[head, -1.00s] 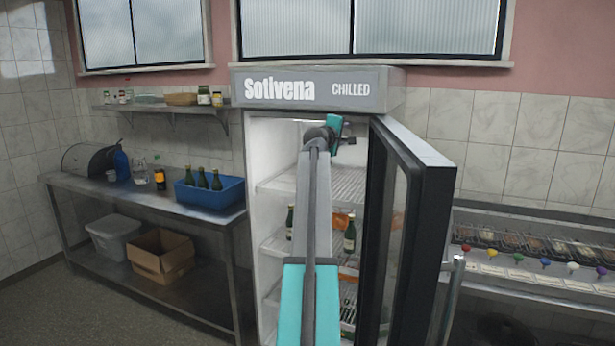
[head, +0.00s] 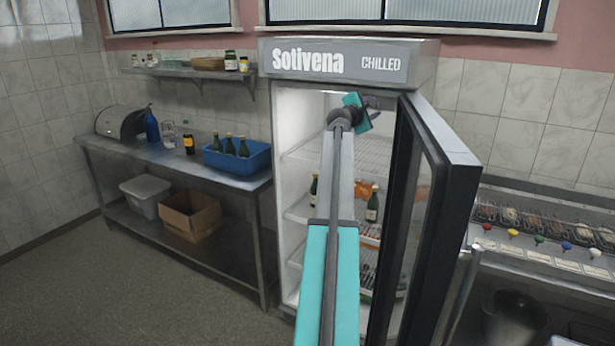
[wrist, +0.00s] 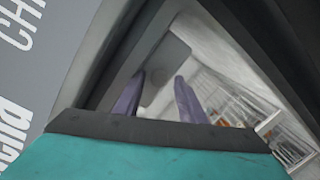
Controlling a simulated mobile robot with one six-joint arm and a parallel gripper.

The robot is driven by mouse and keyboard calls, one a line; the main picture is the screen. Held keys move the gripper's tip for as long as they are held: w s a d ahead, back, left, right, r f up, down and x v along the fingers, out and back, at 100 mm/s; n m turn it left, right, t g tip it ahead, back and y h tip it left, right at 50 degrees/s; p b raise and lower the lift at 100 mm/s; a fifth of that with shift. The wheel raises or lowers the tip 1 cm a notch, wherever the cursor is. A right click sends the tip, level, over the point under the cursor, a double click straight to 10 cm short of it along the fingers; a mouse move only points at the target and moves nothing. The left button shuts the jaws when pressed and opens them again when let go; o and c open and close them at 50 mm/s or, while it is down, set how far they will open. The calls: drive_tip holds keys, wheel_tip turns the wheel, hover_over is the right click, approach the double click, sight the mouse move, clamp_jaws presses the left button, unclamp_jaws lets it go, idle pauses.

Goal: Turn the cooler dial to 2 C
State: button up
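The cooler (head: 300,120) stands open in the head view, its glass door (head: 435,190) swung out to the right. My gripper (head: 376,101) is at the top of its opening, under the sign. In the wrist view, my gripper's two purple fingers (wrist: 158,98) are apart, pointing into the cooler. A grey housing (wrist: 168,58) lies beyond the fingers on the cooler's inside. A pale rounded shape shows faintly between the fingertips; I cannot tell if it is the dial or if they touch it. No scale or number is readable.
The door frame (head: 468,190) is close to the right of my arm. Wire shelves (head: 300,210) with bottles (head: 372,203) are below. A steel table (head: 250,183) with a blue crate (head: 258,163) stands left, a grill counter (head: 540,205) right.

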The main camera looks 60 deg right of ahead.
drive_tip(key=a+n+b, duration=0.1)
drive_tip(key=a+n, duration=0.3)
drive_tip(key=a, duration=1)
drive_tip(key=w+a+f+y, duration=0.1)
drive_tip(key=w+a+f, duration=0.1)
drive_tip(key=w+f, duration=0.2)
drive_tip(key=w+a+f+m+t+y+b, duration=0.1)
drive_tip(key=w+f, duration=0.4)
drive_tip(key=f, duration=0.6)
drive_tip(key=w+a+f+t+y+b, duration=0.1)
drive_tip(key=w+a+f, duration=0.2)
drive_tip(key=f, duration=0.5)
drive_tip(key=shift+w+a+f, duration=0.15)
drive_tip(key=shift+w+a, duration=0.25)
drive_tip(key=shift+w, duration=0.4)
drive_tip(key=shift+w+a, duration=0.1)
drive_tip(key=shift+w, duration=0.05)
